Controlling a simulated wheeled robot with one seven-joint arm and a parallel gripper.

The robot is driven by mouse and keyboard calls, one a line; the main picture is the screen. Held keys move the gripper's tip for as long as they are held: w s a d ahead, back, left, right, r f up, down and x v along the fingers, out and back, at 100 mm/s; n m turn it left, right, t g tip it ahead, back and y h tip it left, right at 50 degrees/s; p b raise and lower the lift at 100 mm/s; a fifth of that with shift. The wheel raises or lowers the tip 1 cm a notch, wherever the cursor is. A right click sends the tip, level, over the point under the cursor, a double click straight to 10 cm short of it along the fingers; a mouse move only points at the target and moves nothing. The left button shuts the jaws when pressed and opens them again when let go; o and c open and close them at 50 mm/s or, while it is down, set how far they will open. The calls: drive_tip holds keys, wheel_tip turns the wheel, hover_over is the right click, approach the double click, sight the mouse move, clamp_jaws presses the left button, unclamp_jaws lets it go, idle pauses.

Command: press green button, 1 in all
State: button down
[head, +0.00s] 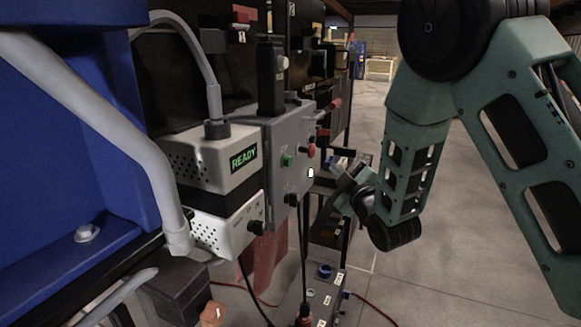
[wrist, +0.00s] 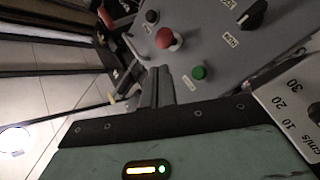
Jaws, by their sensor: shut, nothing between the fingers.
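The green button (head: 288,160) is on the front of a grey control box (head: 278,188), left of a red knob (head: 311,150). In the wrist view the green button (wrist: 199,72) shows on the grey panel, below and right of the red mushroom button (wrist: 169,39). My gripper (head: 340,172) is to the right of the box in the head view, apart from the button. In the wrist view its closed fingers (wrist: 158,82) are left of the green button. They hold nothing. How far the fingertips are from the panel is hard to tell.
A white unit with a READY display (head: 243,158) is left of the grey box. A black knob (wrist: 252,14) and a small black button (wrist: 152,16) are on the same panel. A lower box with a blue knob (head: 325,271) stands beneath. Open floor (head: 440,265) is at right.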

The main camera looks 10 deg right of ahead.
sight(289, 161)
drive_tip(key=w+a+p, duration=0.1)
drive_tip(key=w+a, duration=0.4)
drive_tip(key=a, duration=0.2)
idle(0.5)
drive_tip(key=shift+w+a, duration=0.15)
drive_tip(key=shift+a, duration=0.05)
idle(1.8)
drive_tip(key=shift+w+a, duration=0.15)
drive_tip(key=shift+a, duration=0.1)
